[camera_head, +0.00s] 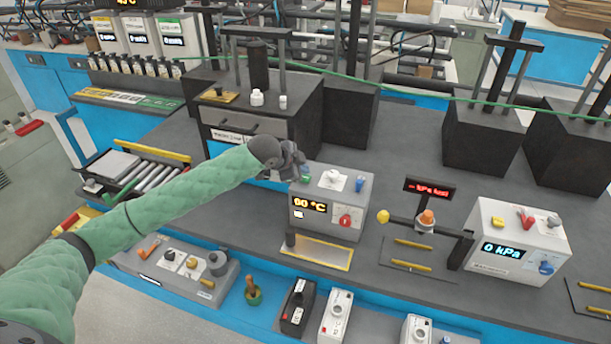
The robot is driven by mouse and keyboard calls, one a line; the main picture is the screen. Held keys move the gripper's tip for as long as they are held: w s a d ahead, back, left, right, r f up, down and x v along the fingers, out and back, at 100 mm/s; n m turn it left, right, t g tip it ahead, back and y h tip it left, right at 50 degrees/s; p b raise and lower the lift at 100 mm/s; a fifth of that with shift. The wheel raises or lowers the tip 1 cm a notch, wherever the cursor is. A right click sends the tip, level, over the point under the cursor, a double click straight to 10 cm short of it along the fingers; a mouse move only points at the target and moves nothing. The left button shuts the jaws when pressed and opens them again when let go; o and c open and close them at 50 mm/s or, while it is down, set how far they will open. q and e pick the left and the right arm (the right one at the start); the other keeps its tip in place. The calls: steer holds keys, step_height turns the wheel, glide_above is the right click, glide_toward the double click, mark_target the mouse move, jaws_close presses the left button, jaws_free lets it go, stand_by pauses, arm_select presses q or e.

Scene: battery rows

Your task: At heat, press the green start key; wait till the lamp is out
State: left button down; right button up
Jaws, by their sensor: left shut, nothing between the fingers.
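The heat unit (360,195) is a grey box in the middle with an amber °C display (309,205). A green key (306,179) shows on its top at the left, partly hidden by my gripper. A white knob (332,175), a blue part (360,183) and a red round button (346,221) are also on the box. My left gripper (295,174) is shut and empty, with its fingertips at the green key; I cannot tell whether they touch it. I cannot make out for sure which part is the lamp or whether it is lit. My right gripper is out of view.
A white unit (522,250) reading 0 kPa stands to the right. Between the two units are a yellow ball (383,216), an orange dome (427,217) and a red-lit sign (430,188). Dark press blocks stand behind. A yellow-edged plate (318,252) lies in front.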

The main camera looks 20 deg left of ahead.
arm_select(q)
steer(key=shift+r+p, duration=2.05)
steer(key=shift+r, duration=0.45)
